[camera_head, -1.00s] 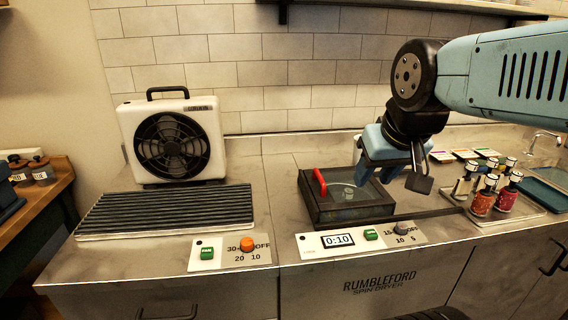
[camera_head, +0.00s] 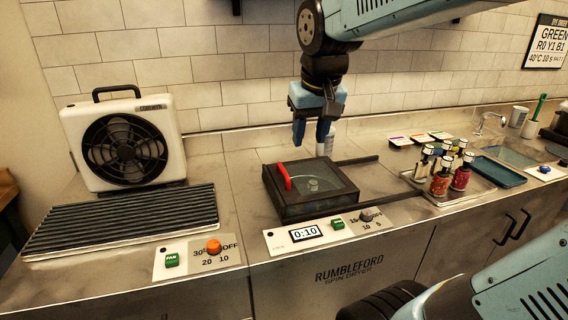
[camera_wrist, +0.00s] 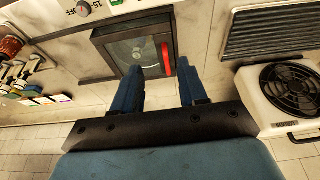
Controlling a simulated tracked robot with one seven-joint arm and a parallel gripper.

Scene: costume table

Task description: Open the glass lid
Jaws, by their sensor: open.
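The glass lid (camera_head: 325,182) lies shut in its dark square frame on the spin dryer's counter; something pale shows dimly beneath the glass. Its red handle (camera_head: 284,176) stands along the lid's left side, and in the wrist view the handle (camera_wrist: 166,60) is upright at the lid's right side. My gripper (camera_head: 312,150) is open and empty above the back of the lid. In the wrist view its two blue fingers (camera_wrist: 160,88) are spread apart, pointing toward the lid, with the red handle between their lines and beyond the tips. I see no contact.
A white fan (camera_head: 124,146) and a ridged drying rack (camera_head: 120,222) stand left of the lid. Dark rails (camera_head: 345,209) run right from the lid. Bottles (camera_head: 440,178) on a tray stand at the right. A control panel with a 0:10 display (camera_head: 305,233) is in front.

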